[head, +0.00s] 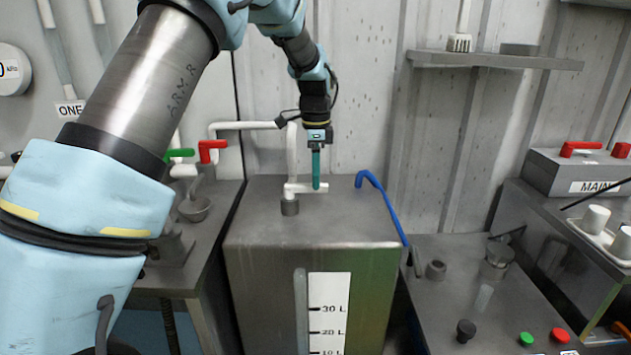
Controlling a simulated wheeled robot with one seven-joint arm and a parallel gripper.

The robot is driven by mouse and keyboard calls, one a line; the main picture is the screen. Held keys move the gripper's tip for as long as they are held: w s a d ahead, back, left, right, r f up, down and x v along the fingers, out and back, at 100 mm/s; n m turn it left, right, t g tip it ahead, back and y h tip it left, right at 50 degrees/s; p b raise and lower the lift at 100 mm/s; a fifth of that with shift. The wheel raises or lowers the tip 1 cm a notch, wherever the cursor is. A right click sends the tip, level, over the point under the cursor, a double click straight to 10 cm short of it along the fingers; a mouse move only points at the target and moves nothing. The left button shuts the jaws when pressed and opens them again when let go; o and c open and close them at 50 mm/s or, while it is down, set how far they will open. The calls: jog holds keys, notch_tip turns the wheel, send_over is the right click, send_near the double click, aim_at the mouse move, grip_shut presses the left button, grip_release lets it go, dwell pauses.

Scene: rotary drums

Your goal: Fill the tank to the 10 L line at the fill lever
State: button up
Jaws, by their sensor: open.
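A grey steel tank (270,250) stands at the middle. Its front carries a white scale (330,290) reading 30 L, 20 L and, at the picture's bottom edge, 10 L. A pale sight tube (300,310) runs beside the scale; I cannot make out a liquid level in it. A white pipe (292,150) comes down to a fitting on the tank top. A teal upright bar (316,170), seemingly the fill lever, stands at the right end of the fitting's white arm. My gripper (318,146) is open, pointing down at the bar's top; I cannot tell whether they touch.
A blue hose (385,205) hooks over the tank's right rear edge. Green (180,153) and red (212,149) valve handles are at left, near my arm. A bench (450,270) with buttons is at right. A shelf (500,61) hangs above.

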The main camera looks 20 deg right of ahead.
notch_tip(320, 180, up, 9)
jog(key=b, duration=0.2)
dwell(0.5)
jog(key=a+f+n, duration=0.3)
jog(key=a+n, duration=0.3)
jog(key=a, duration=0.5)
jog(key=a+f+n, duration=0.3)
jog(key=a+n, duration=0.2)
jog(key=a, duration=0.7)
jog(key=s+a+f+n, duration=0.3)
jog(key=s+a+n, duration=0.2)
jog(key=s+a, duration=0.1)
jog(key=s+a+f+n+t, duration=0.1)
jog(key=s+a+f+n, duration=0.2)
jog(key=s+a+n, duration=0.2)
jog(key=s+a, duration=0.2)
jog(key=a, duration=0.2)
jog(key=shift+a+n+t, duration=0.3)
